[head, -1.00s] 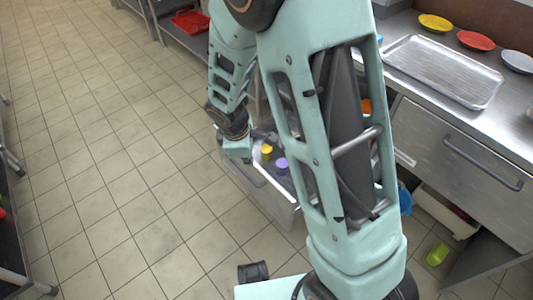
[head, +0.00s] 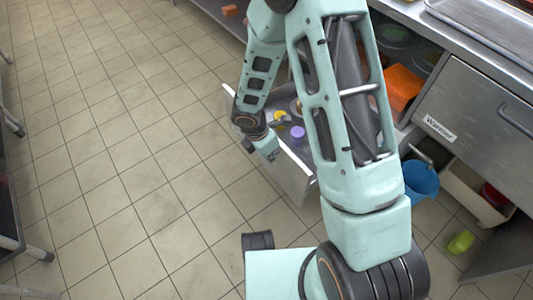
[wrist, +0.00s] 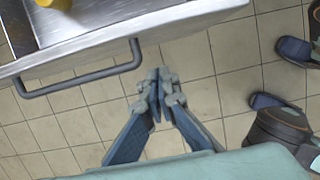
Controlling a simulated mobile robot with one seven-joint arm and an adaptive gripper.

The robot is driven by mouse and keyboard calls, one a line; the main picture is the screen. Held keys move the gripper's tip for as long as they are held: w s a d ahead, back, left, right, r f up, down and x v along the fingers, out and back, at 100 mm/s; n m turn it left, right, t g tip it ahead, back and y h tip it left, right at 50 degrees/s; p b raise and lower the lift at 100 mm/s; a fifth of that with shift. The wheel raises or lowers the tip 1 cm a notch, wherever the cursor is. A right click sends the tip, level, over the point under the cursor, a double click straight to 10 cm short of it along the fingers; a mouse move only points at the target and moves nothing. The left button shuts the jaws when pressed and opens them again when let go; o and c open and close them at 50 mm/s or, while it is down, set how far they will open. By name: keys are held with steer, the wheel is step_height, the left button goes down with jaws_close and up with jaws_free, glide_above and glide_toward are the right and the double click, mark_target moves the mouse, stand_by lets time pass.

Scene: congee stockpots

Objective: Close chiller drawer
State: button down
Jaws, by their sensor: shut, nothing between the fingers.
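The chiller drawer stands pulled out, low above the floor, behind my arm in the head view (head: 295,174). Its pale metal front and rim fill the upper left of the wrist view (wrist: 110,32). A dark bar handle (wrist: 80,80) runs along the front. A yellow item (head: 297,131) and a purple item (head: 298,132) show inside the drawer; my arm hides the rest. My gripper (wrist: 160,78) is shut and empty, just outside the drawer front, by the handle's right end. I see no clear contact with the handle.
A steel counter (head: 455,38) with a closed drawer labelled "Warmer" (head: 470,105) is at right. An orange box (head: 402,88) sits on a shelf under it. A blue bucket (head: 420,180) and a green item (head: 460,242) are below. Tiled floor (head: 130,170) at left is clear.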

mark_target(280, 151)
steer(key=shift+w+d+f, duration=0.15)
steer(key=shift+w+d, duration=0.45)
steer(key=shift+d, duration=0.3)
steer(key=shift+w+d+f, duration=0.1)
steer(key=shift+w+d, duration=0.5)
steer(key=shift+d, duration=0.25)
